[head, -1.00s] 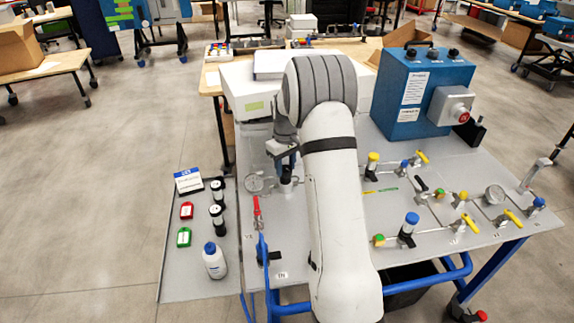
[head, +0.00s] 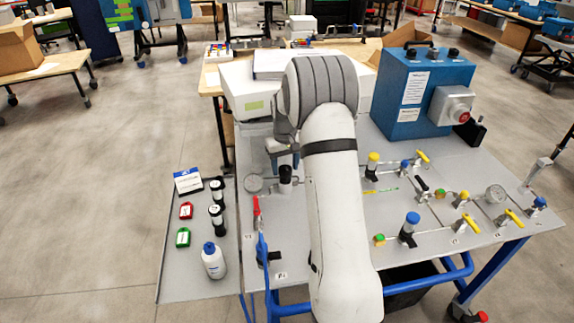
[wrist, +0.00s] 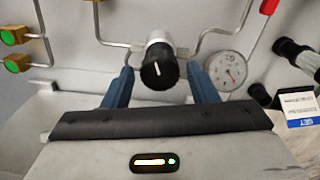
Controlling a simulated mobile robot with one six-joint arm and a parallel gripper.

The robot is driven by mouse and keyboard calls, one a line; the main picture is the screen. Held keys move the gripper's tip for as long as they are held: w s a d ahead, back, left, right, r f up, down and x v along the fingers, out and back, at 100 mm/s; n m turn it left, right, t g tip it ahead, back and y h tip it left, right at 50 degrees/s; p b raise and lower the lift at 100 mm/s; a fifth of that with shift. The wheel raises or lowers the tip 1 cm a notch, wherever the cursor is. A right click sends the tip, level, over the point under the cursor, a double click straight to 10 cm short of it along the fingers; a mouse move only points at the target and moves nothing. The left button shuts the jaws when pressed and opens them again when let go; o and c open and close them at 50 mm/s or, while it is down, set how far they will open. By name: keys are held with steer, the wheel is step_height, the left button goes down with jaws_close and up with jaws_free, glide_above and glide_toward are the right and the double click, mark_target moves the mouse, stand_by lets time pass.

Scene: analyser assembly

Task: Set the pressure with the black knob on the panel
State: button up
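The black knob (head: 286,172) stands on the grey panel (head: 325,262), left of my arm in the head view. The wrist view shows the knob (wrist: 158,72) end-on, with a white mark on its face pointing nearly straight up in the picture. My gripper (wrist: 160,84) is open. Its two blue fingers show on either side of the knob, with a clear gap to each. How far the knob lies beyond the fingertips is hard to tell. A round pressure gauge (wrist: 228,70) with a red needle sits right of the knob; its reading is too small to make out.
A red-handled valve (head: 257,207) stands near the knob. The side shelf (head: 180,275) holds a card, red and green tags, black-capped vials and a white bottle. Several other valves and a blue box (head: 430,75) lie right of my arm.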

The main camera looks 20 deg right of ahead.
mark_target(285, 169)
steer(key=shift+o, duration=0.5)
steer(key=shift+r, duration=0.1)
step_height(285, 169, up, 8)
steer(key=shift+f+b, duration=0.25)
steer(key=shift+b, duration=0.1)
steer(key=shift+r, duration=0.1)
steer(key=shift+s+a+r, duration=0.15)
steer(key=shift+s+r, duration=0.05)
steer(key=shift+r, duration=0.05)
steer(key=s+a+r+t, duration=0.1)
steer(key=s+a+r, duration=0.2)
steer(key=s, duration=0.5)
steer(key=s+a+r, duration=0.3)
steer(key=s+a, duration=0.1)
steer(key=s, duration=0.3)
steer(key=s+a+r+t, duration=0.1)
steer(key=s+a+r, duration=0.2)
steer(key=s, duration=0.5)
steer(key=s+a+f, duration=0.2)
steer(key=s+f, duration=0.1)
steer(key=s, duration=0.7)
steer(key=shift+t, duration=0.4)
